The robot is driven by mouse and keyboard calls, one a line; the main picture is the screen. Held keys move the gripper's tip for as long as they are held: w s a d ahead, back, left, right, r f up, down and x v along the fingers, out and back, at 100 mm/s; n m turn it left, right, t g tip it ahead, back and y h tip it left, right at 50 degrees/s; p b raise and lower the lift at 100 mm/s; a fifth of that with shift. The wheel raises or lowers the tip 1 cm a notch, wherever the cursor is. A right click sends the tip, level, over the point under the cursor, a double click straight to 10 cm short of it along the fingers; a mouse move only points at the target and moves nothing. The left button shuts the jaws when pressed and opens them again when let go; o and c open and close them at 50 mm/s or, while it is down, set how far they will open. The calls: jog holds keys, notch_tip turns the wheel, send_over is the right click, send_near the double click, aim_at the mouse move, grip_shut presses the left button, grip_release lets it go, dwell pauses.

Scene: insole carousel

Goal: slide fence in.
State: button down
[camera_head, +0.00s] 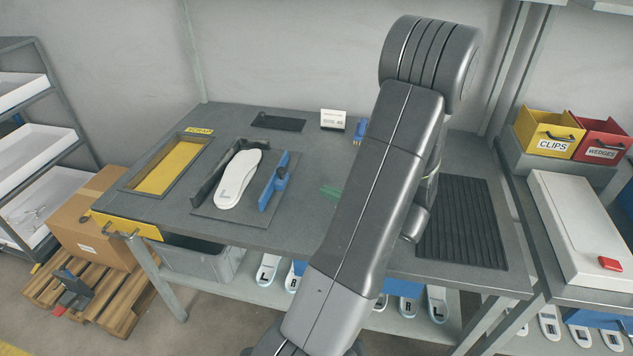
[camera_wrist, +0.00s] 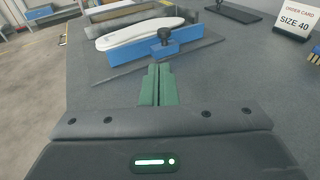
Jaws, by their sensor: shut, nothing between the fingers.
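The blue fence (camera_head: 273,183) with a black knob stands upright on a dark base plate (camera_head: 222,216). A white insole (camera_head: 240,180) lies beside it, between the fence and a dark fixed wall (camera_head: 211,178). In the wrist view the blue fence (camera_wrist: 160,48) runs across in front of the white insole (camera_wrist: 140,33), its black knob (camera_wrist: 165,36) on top. My gripper (camera_wrist: 159,70) has green fingers, shut and empty, pointing at the fence's near side below the knob. In the head view only the green fingertips (camera_head: 329,192) show, right of the fence with a gap; my arm hides the rest.
A yellow-lined recess (camera_head: 168,167) is at the table's left. An order card reading size 40 (camera_wrist: 295,20) stands at the back beside a blue brush-like item (camera_head: 360,130). A black ribbed mat (camera_head: 462,222) lies at the right. The table between fence and fingers is clear.

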aim_at(284, 172)
jog(key=shift+w+d+f, duration=0.1)
jog(key=shift+w+d, duration=0.1)
jog(key=shift+d, duration=0.05)
jog(key=p+x, duration=0.1)
jog(key=x, duration=1.3)
jog(key=shift+p, duration=0.4)
jog(key=a+b, duration=0.1)
jog(key=a, duration=0.1)
jog(key=w+a, duration=0.1)
jog(key=a, duration=0.1)
jog(key=w+a+b, duration=0.1)
jog(key=a, duration=0.1)
jog(key=shift+w+a+b, duration=0.1)
jog(key=shift+a+b, duration=0.15)
jog(key=shift+b, duration=0.1)
jog(key=shift+w+a, duration=0.1)
jog(key=shift+a, duration=0.15)
jog(key=shift+r, duration=0.25)
jog(key=shift+r, duration=0.1)
